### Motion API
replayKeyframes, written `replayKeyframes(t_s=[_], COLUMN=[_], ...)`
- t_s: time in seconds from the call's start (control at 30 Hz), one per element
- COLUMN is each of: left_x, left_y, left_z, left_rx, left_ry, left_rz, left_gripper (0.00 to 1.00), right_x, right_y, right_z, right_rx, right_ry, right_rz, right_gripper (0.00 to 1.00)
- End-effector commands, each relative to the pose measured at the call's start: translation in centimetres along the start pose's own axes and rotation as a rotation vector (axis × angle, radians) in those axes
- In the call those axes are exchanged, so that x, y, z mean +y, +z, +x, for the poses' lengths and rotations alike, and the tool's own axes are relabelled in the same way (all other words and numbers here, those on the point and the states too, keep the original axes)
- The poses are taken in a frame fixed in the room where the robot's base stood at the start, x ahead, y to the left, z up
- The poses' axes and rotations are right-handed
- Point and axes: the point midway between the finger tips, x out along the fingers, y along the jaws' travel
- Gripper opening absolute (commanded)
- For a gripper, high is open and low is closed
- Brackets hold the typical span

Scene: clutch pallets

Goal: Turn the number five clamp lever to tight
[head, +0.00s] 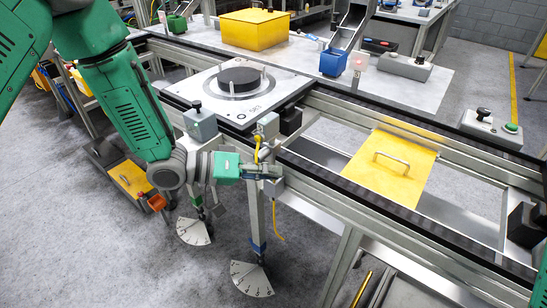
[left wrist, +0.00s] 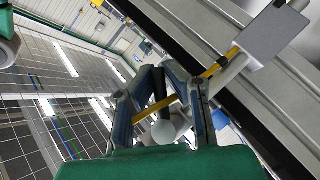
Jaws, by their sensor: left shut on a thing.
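My left gripper (head: 264,171) is at the front side of the conveyor frame, below a grey box with a yellow cable. In the left wrist view its two fingers (left wrist: 168,100) close around the clamp lever, a dark rod (left wrist: 160,88) with a pale round knob (left wrist: 164,132). A yellow strip crosses in front of the fingers. In the head view the gripper hides most of the lever. Two white fan-shaped scales (head: 252,279) and (head: 194,231) hang below the frame, too small to read. I cannot read a number five. My right gripper is not in view.
A white plate with a black disc (head: 239,78) lies on the conveyor. A yellow panel with a handle (head: 390,165) sits to the right on the rails. A yellow box (head: 254,30) and a blue bin (head: 333,62) stand behind. Grey floor is open at lower left.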

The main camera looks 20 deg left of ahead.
Motion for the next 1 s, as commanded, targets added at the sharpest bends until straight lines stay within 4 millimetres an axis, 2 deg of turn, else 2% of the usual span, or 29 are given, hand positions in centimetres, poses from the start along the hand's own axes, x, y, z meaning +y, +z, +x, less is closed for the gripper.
replayKeyframes(t_s=[0.03,0.1,0.4,0.63,1.0], left_x=[0.2,0.0,-1.3,-2.3,-3.3], left_y=[-0.2,-0.1,0.0,-0.1,-0.4], left_z=[-0.1,-0.2,-0.5,-0.9,-1.5], left_rx=[-0.012,-0.026,-0.083,-0.126,-0.178], left_ry=[-0.032,-0.076,-0.267,-0.410,-0.586], left_rz=[0.032,0.080,0.284,0.437,0.626], left_gripper=[0.00,0.00,0.00,0.00,0.00], right_x=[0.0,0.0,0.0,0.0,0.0], right_y=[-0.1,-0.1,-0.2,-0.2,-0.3], right_z=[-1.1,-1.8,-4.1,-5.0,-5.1], right_rx=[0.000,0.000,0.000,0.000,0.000], right_ry=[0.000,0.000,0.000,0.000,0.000], right_rz=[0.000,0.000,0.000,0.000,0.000], right_gripper=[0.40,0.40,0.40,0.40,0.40])
